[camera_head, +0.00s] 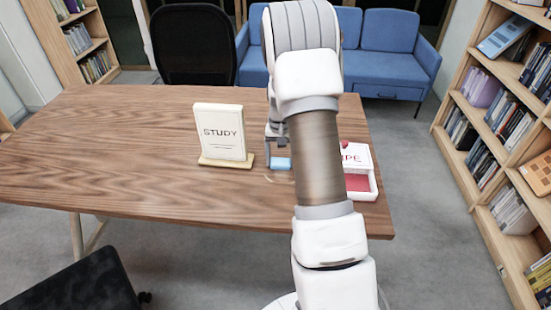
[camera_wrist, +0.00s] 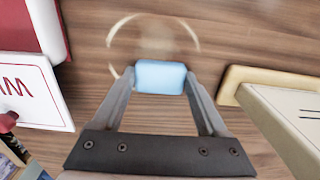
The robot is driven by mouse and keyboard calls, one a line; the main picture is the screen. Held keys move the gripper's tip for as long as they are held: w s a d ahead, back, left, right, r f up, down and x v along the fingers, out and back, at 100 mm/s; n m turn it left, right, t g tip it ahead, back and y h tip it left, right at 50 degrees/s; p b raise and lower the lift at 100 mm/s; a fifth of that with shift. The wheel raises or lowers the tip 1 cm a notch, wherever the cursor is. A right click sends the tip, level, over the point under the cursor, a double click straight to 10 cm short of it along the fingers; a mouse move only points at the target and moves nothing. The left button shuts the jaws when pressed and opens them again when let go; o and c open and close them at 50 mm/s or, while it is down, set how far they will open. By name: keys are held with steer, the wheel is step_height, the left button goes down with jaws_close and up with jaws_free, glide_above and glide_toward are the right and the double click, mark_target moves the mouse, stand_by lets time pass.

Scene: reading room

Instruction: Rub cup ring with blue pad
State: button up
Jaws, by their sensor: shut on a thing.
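My gripper (camera_wrist: 160,82) is shut on the blue pad (camera_wrist: 160,74), a small light-blue block held between the two fingertips. The cup ring (camera_wrist: 194,37) is a pale, thin circle on the wooden table. In the wrist view the pad covers the near part of the ring, and the rest shows beyond it. In the head view my gripper (camera_head: 279,152) holds the pad (camera_head: 281,163) low over the table, and a faint bit of the ring (camera_head: 268,179) shows just in front. I cannot tell whether the pad touches the tabletop.
A cream STUDY sign (camera_head: 222,133) stands left of my gripper; its base (camera_wrist: 232,82) is close on the right in the wrist view. A white and red box (camera_head: 361,185) with a lettered panel is to the right, partly behind my arm. The table's left side (camera_head: 100,150) is clear.

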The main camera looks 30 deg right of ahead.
steer(key=shift+s+d, duration=0.4)
steer(key=shift+d, duration=0.25)
steer(key=shift+s+d, duration=0.4)
steer(key=shift+d, duration=0.2)
steer(key=shift+s+d+f, duration=0.1)
steer(key=shift+s+d, duration=0.4)
steer(key=shift+d, duration=0.2)
steer(key=shift+s+d, duration=0.5)
steer(key=shift+d, duration=0.2)
steer(key=shift+r+p, duration=2)
steer(key=shift+r, duration=1.05)
steer(key=shift+r+p, duration=1.05)
steer(key=shift+r, duration=0.45)
